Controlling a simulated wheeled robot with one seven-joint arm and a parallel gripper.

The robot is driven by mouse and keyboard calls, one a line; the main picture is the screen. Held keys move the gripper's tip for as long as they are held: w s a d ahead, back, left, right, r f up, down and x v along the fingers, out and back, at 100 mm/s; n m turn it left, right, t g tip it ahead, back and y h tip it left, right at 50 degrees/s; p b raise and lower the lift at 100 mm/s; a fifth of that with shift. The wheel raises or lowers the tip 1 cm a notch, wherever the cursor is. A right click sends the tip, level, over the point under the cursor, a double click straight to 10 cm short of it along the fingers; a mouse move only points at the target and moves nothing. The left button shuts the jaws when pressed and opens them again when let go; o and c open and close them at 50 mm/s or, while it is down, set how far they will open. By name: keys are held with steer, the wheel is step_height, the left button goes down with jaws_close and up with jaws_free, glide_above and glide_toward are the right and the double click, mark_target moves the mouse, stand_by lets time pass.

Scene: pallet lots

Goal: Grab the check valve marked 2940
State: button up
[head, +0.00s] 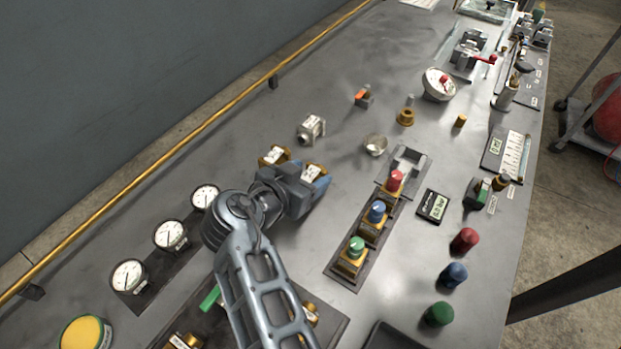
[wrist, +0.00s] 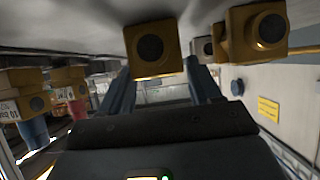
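Two brass valve blocks with white labels stand side by side on the bench, a right one (head: 314,172) and a left one (head: 275,154); their markings are too small to read. My gripper (head: 307,180) is low over the bench at the right block. The wrist view is upside down. There, the right block (wrist: 151,48) sits at the tips of my two spread blue fingers, with no clear grip on it. The left block (wrist: 257,33) is outside the fingers. Which block, if either, reads 2940 I cannot tell.
A silver block (head: 311,128) stands just beyond the brass blocks. A rack (head: 345,268) of brass valves with red, blue and green caps lies to the right. Three gauges (head: 170,235) are on the left. My arm hides part of a front tray holding more brass parts.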

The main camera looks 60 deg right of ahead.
steer(key=shift+r, duration=0.1)
steer(key=c, duration=1)
